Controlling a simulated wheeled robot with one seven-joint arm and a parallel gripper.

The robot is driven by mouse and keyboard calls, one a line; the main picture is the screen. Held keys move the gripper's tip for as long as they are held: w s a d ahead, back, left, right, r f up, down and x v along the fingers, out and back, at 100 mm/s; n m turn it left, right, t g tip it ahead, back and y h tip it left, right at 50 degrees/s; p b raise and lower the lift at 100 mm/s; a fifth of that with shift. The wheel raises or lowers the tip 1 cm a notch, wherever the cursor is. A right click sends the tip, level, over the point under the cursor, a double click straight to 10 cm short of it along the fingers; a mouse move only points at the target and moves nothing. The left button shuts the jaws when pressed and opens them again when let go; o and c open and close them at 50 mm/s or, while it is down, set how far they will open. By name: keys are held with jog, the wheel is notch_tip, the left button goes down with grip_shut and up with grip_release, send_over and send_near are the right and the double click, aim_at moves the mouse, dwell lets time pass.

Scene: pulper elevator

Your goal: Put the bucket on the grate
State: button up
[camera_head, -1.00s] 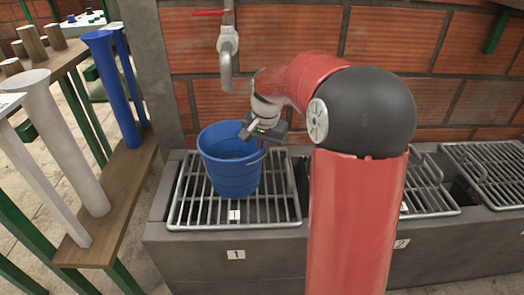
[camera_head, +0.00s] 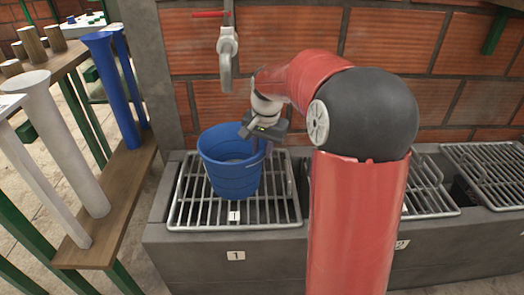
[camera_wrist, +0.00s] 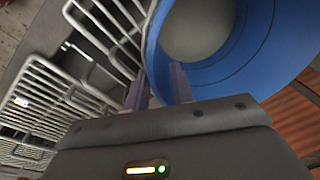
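The blue bucket (camera_head: 230,180) is upright over the left grate (camera_head: 190,222), the one marked 1. I cannot tell whether its base touches the bars. My gripper (camera_head: 264,147) is at the bucket's right rim, coming in from above right. In the wrist view the two fingers (camera_wrist: 158,85) straddle the wall of the bucket (camera_wrist: 160,45), one inside and one outside. The gripper is shut on the bucket's rim. Part of the rim is hidden behind the gripper in the head view.
A tap (camera_head: 227,45) with a red handle hangs on the brick wall above the bucket. More grates (camera_head: 430,200) lie to the right along the concrete trough (camera_head: 190,250). A wooden rack with blue and white tubes (camera_head: 70,150) stands close on the left.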

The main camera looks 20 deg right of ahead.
notch_tip(320, 180, up, 10)
jog(key=s+p, duration=0.1)
jog(key=s, duration=0.1)
jog(key=s+a+r+n+t, duration=0.2)
jog(key=s+a+n, duration=0.25)
jog(key=s, duration=0.85)
jog(key=s+a+f+n+t, duration=0.1)
jog(key=s+f+n, duration=0.1)
jog(key=s, duration=0.3)
jog(key=s+a+f+n+t, duration=0.1)
jog(key=s+f, duration=0.2)
jog(key=s, duration=0.3)
jog(key=shift+a+f+n, duration=0.35)
jog(key=shift+a+f, duration=0.05)
